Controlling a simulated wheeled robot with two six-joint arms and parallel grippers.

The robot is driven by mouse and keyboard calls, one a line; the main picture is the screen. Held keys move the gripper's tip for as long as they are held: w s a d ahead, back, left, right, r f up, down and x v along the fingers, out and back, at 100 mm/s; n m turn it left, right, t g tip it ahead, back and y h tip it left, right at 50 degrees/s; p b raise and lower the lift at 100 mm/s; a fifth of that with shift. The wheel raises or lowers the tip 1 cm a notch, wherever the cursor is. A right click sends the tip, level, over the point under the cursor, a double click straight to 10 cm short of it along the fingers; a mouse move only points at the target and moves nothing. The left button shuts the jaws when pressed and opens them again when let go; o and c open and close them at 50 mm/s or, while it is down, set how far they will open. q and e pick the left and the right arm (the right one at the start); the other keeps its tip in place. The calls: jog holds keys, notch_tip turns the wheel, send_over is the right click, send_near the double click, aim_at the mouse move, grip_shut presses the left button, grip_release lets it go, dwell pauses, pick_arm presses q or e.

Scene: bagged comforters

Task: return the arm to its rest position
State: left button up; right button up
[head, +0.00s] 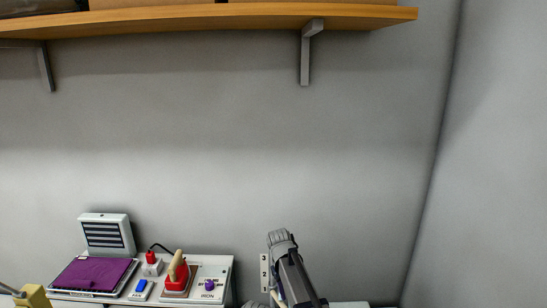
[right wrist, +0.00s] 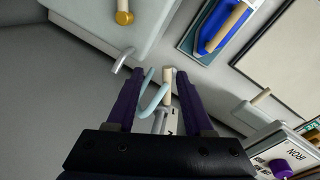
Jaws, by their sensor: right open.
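My right gripper (right wrist: 160,85) shows in the right wrist view with its two dark purple fingers spread apart. A wooden-ended peg (right wrist: 167,80) and a pale blue loop (right wrist: 150,100) show between the fingers, and I cannot tell how far away they are. Nothing is clearly gripped. In the head view my right arm (head: 288,265) rises at the bottom, right of the bench, in front of the grey wall. Its fingertips cannot be made out there. My left gripper is not clearly visible.
A wooden shelf (head: 200,21) runs along the top. The wall between is bare.

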jog(key=s+m+g, duration=0.1)
jog(key=s, duration=2.7)
pick_arm(q)
notch_tip(320, 180, down, 19)
jog(key=b, duration=1.8)
jog(key=shift+w+a+r+b, duration=0.15)
jog(key=shift+w+b, duration=0.05)
jog(key=shift+b, duration=0.1)
pick_arm(e)
notch_tip(320, 180, down, 19)
jog(key=shift+d+y, duration=0.2)
jog(key=shift+y, duration=0.1)
